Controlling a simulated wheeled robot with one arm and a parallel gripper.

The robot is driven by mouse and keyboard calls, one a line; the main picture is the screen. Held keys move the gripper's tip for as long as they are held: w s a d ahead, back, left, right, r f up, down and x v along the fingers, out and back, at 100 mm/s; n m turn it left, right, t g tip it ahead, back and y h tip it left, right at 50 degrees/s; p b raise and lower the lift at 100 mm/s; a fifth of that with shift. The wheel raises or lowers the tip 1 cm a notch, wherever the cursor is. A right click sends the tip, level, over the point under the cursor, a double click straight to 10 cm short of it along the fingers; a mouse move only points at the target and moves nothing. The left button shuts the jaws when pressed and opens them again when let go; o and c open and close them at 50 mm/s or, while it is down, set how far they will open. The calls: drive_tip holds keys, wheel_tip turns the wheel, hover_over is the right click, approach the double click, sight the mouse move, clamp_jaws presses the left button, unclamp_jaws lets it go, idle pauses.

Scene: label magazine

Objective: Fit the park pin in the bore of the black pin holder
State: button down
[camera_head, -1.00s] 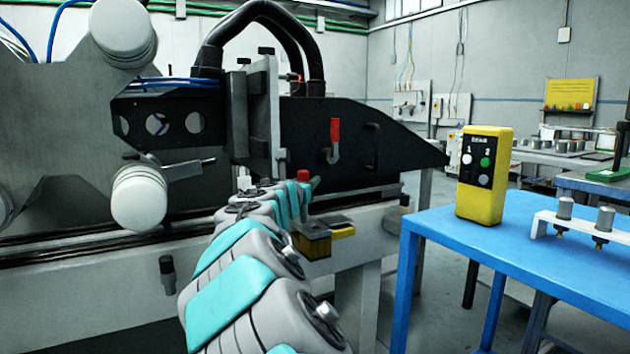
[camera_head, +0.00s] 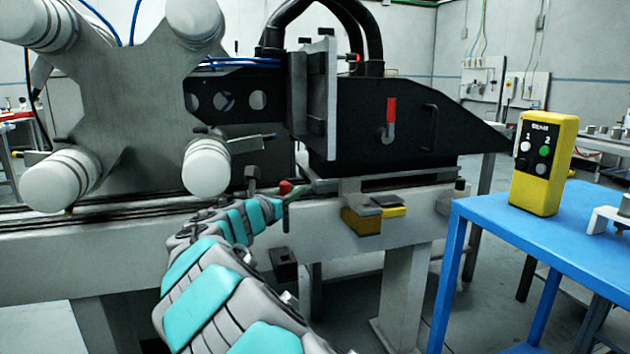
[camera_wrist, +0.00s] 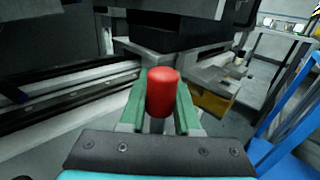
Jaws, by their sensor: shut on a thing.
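The park pin shows as a red cylindrical head (camera_wrist: 162,92) between the green fingers of my gripper (camera_wrist: 161,120) in the wrist view. My gripper (camera_head: 285,205) is shut on it, and the red head also shows in the head view (camera_head: 285,187). A small dark block (camera_head: 284,265), which looks like the black pin holder, sits low on the front of the grey machine beam, below my gripper and partly behind my arm. The pin is apart from it. Its bore cannot be made out clearly.
A yellow-and-black bracket (camera_head: 362,220) juts from the beam right of my gripper. White rolls on a grey cross plate (camera_head: 120,110) stand at left. A red lever (camera_head: 391,112) is on the black machine body. A blue table (camera_head: 540,225) with a yellow control box (camera_head: 543,165) stands at right.

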drive_tip(key=shift+s+a, duration=0.1)
drive_tip(key=shift+a, duration=0.15)
drive_tip(key=shift+r+p, duration=0.15)
drive_tip(key=shift+p, duration=0.35)
wheel_tip(320, 180, down, 6)
drive_tip(key=b, duration=0.2)
drive_tip(key=shift+p, duration=1.35)
idle(1.8)
drive_tip(key=shift+f+b, duration=1)
drive_tip(key=shift+f, duration=1.9)
drive_tip(key=c, duration=0.5)
unclamp_jaws()
drive_tip(key=shift+c, duration=0.2)
